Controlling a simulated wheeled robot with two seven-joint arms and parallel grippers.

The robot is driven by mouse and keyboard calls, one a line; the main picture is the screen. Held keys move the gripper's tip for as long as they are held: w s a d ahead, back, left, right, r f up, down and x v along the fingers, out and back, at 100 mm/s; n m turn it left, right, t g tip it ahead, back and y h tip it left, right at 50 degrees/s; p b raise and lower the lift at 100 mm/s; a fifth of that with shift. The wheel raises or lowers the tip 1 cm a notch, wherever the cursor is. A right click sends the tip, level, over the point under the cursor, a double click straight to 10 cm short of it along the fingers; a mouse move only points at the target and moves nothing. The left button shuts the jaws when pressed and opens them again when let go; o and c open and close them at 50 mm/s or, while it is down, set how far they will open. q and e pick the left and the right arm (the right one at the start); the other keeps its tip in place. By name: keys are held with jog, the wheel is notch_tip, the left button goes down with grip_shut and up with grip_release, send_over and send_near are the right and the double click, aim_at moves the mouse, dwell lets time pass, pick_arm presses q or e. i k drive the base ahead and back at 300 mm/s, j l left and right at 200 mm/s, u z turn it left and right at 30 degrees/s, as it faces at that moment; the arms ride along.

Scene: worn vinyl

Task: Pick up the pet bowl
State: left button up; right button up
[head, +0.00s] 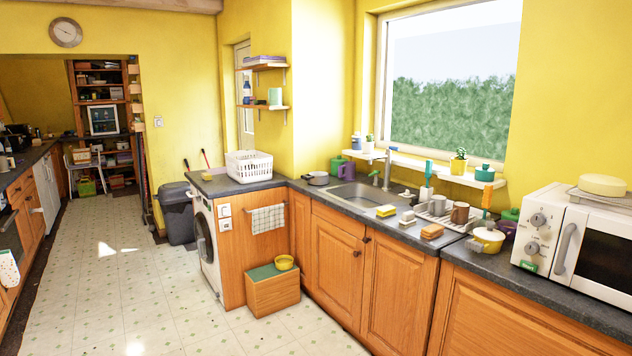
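A small yellow bowl (284,262), which looks like the pet bowl, sits upright on the green top of a low wooden box (272,291). The box stands on the floor against the end of the wooden cabinets. Neither of my grippers shows in the head view.
The tiled floor (150,310) left of the box is open. A counter with a sink (357,194) runs along the right, with a white microwave (575,245). A washing machine (207,245) and a dark bin (177,213) stand behind the box.

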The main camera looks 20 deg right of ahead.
aim_at(316, 178)
jog(key=i+l+z, duration=0.35)
jog(key=i, duration=0.4)
jog(key=i+z, duration=0.35)
jog(key=i, duration=0.4)
jog(key=i+j+z, duration=0.1)
jog(key=i+z, duration=0.25)
jog(key=i, duration=0.4)
jog(key=j+u, duration=0.1)
jog(key=u, duration=0.3)
jog(key=i+j+u, duration=0.1)
jog(key=u, duration=0.7)
jog(key=i+j+u, duration=0.1)
jog(key=u, duration=0.3)
jog(key=i+u, duration=0.1)
jog(key=u, duration=0.35)
jog(key=i, duration=3.85)
jog(key=i+z, duration=0.4)
jog(key=i+j+z, duration=0.2)
jog(key=z, duration=0.2)
jog(key=i+j+z, duration=0.25)
jog(key=z, duration=0.15)
